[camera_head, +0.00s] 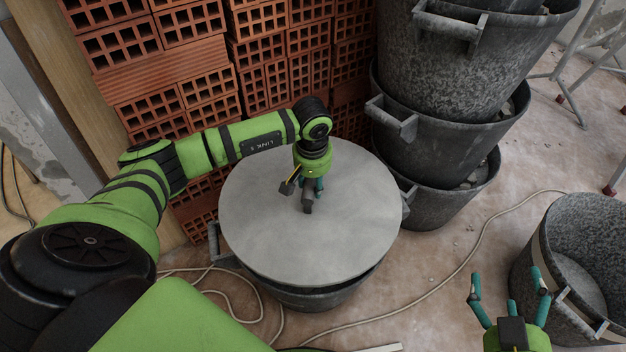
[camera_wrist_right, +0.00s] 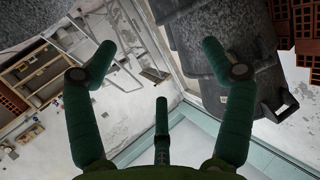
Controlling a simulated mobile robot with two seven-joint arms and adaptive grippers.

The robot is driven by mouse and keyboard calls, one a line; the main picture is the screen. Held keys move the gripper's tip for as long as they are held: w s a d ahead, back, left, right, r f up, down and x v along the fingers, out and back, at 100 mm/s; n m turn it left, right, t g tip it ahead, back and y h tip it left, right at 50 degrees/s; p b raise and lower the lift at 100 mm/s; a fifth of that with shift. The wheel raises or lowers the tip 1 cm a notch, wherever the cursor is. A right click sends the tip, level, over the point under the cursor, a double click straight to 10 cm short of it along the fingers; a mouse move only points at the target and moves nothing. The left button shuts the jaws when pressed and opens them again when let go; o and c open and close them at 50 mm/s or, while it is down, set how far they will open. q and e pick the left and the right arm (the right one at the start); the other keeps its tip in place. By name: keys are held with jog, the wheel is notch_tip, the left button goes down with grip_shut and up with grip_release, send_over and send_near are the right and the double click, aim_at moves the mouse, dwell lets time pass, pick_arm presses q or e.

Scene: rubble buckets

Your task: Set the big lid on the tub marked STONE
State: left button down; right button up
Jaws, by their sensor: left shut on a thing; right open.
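The big lid (camera_head: 270,225) is a round grey disc in the head view. It lies over a dark tub (camera_head: 310,299), whose rim and wall show below the lid's front edge. I cannot tell whether the lid touches the rim all round. My left gripper (camera_head: 308,196) is over the lid's middle, shut on its handle, which is mostly hidden. No STONE marking is readable on the tub. My right gripper (camera_head: 508,290) is open and empty at the lower right; its spread fingers also show in the right wrist view (camera_wrist_right: 160,85).
Stacked dark buckets (camera_head: 430,140) stand behind and right of the lid. Red hollow bricks (camera_head: 270,60) are piled behind it. Another grey tub (camera_head: 575,265) stands at the right, beside my right gripper. A pale cable (camera_head: 470,250) crosses the floor.

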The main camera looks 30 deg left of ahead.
pick_arm(q)
jog(key=shift+f+b, duration=0.75)
jog(key=shift+f, duration=0.15)
jog(key=shift+f+b, duration=0.75)
jog(key=shift+f, duration=0.3)
pick_arm(e)
jog(key=s+a+r+n+t+y, duration=0.1)
jog(key=s+a+r+t+y, duration=0.1)
jog(key=r, duration=0.7)
jog(key=s+a+r+n+t+y, duration=0.2)
jog(key=s+r+t+y, duration=0.2)
jog(key=r+t+y, duration=0.2)
jog(key=shift+r+t, duration=0.6)
jog(key=shift+r, duration=0.8)
jog(key=shift+f, duration=0.1)
pick_arm(q)
jog(key=shift+f+b, duration=0.9)
jog(key=shift+f, duration=0.05)
pick_arm(e)
jog(key=shift+f, duration=0.75)
pick_arm(q)
jog(key=shift+w+f+b, duration=0.1)
jog(key=shift+f+b, duration=0.3)
pick_arm(e)
jog(key=shift+f, duration=0.35)
pick_arm(q)
jog(key=shift+f, duration=0.15)
pick_arm(e)
jog(key=shift+f, duration=0.15)
